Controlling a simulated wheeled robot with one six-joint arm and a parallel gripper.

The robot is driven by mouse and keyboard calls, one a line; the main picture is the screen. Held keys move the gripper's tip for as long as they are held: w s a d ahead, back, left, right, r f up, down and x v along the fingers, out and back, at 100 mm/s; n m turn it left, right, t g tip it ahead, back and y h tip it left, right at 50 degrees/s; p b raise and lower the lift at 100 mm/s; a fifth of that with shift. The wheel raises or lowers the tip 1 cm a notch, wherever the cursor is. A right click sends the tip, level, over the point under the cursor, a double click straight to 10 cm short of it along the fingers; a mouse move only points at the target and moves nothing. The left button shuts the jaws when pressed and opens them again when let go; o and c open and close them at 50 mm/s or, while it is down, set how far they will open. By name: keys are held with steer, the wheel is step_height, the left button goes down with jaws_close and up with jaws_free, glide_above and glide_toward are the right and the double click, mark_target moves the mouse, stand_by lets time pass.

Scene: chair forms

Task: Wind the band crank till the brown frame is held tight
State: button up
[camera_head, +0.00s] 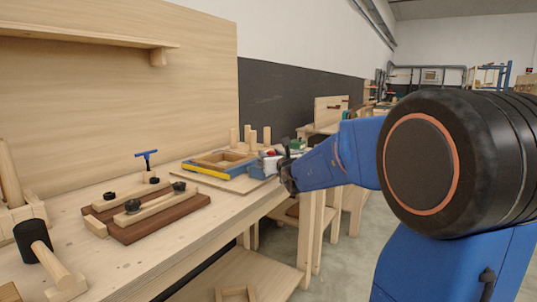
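A brown wooden frame (222,159) lies flat on the workbench (140,265), with blue parts beside its near and right edges. A small blue, white and red piece (270,160) sits at its right corner; it may be the band crank, but it is too small to be sure. My gripper (286,172) is dark and small in the view, just right of that piece. I cannot tell whether it touches it, and its fingers are not clear enough to show open or shut. The band itself is not clearly seen.
A black-headed mallet (45,254) is near the front. Upright pegs (248,136) stand behind the frame. The bench's front middle is clear.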

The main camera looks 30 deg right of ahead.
steer(key=s+a, duration=0.2)
steer(key=s, duration=1.2)
steer(key=shift+s+a, duration=0.15)
steer(key=shift+s, duration=0.2)
steer(key=shift+r, duration=0.1)
steer(key=c, duration=0.6)
steer(key=w+d+r+n, duration=0.1)
steer(key=n, duration=0.1)
steer(key=w+d+r+n+t+y, duration=0.1)
steer(key=w+d+r+n, duration=0.1)
steer(key=n, duration=0.1)
steer(key=w+d+r+n+y, duration=0.1)
steer(key=r+n, duration=0.1)
steer(key=shift+w+d+t, duration=0.3)
steer(key=shift+w+t, duration=0.05)
steer(key=shift+t, duration=0.05)
jaws_close()
steer(key=s+d+f+n+g+y, duration=0.1)
steer(key=d+f+n+g+y, duration=0.2)
steer(key=d+n+y, duration=0.5)
steer(key=s+d+f+n+g+y, duration=0.2)
steer(key=d+n+y, duration=0.2)
steer(key=n, duration=0.8)
steer(key=s+a+x, duration=0.1)
steer(key=a+x, duration=0.1)
steer(key=x, duration=1.1)
steer(key=shift+s+f+h, duration=0.2)
steer(key=shift+f+h, duration=0.1)
steer(key=shift+f, duration=0.05)
